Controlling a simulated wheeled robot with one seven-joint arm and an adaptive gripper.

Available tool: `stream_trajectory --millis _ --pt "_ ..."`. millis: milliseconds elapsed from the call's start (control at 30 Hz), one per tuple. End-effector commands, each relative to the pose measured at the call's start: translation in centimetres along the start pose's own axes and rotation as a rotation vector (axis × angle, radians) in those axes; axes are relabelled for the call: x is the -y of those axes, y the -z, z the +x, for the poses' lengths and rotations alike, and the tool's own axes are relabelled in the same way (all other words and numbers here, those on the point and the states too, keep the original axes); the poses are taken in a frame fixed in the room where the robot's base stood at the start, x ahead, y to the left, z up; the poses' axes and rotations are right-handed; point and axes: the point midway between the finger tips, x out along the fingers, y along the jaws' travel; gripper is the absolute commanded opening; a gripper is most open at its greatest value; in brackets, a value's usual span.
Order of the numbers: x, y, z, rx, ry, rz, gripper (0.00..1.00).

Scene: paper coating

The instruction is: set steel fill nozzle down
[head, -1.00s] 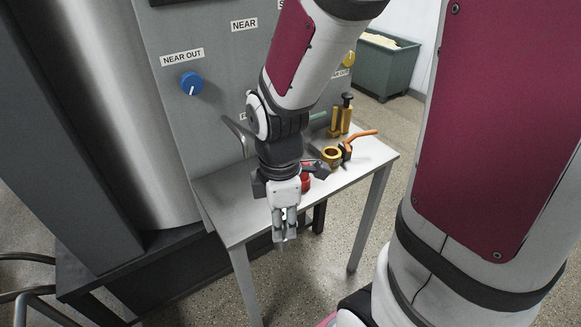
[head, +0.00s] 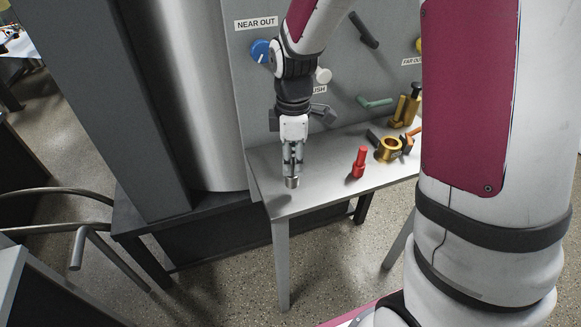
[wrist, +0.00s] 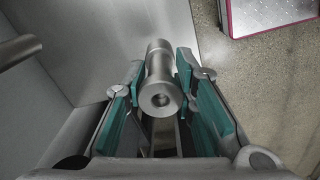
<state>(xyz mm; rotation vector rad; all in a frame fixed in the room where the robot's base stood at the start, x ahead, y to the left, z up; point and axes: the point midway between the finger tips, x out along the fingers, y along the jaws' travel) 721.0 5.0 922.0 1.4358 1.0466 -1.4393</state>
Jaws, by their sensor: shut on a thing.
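The steel fill nozzle (wrist: 160,85) is a short grey metal cylinder with a hole in its end. My gripper (head: 292,165) is shut on it; in the wrist view the teal finger pads of my gripper (wrist: 160,100) press on it from both sides. In the head view the lower end of the nozzle (head: 292,183) sticks out below the fingers. It is over the left part of the small grey table (head: 325,185). I cannot tell whether its lower end touches the tabletop.
A red tool (head: 360,163) stands to the right of my gripper. A brass ring (head: 390,149) and a brass tool (head: 405,110) are farther right. The grey panel with a blue knob (head: 260,51) rises behind. The tabletop around the gripper is bare.

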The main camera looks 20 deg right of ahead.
Motion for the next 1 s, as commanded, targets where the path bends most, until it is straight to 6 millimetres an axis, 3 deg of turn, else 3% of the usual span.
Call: stream_trajectory --millis 133,400,767,800,867,1000 --pt "-0.3 0.2 0.5 0.0 0.001 0.0 0.0" --pt "-0.3 0.2 3.5 0.0 0.001 -0.001 0.0" --pt "-0.3 0.2 3.9 0.0 0.0 0.0 0.0" --pt "-0.3 0.2 3.9 0.0 0.0 0.0 0.31" --pt "-0.3 0.2 3.8 0.0 0.0 0.0 0.45" --pt "-0.3 0.2 3.8 0.0 0.0 0.0 0.45"
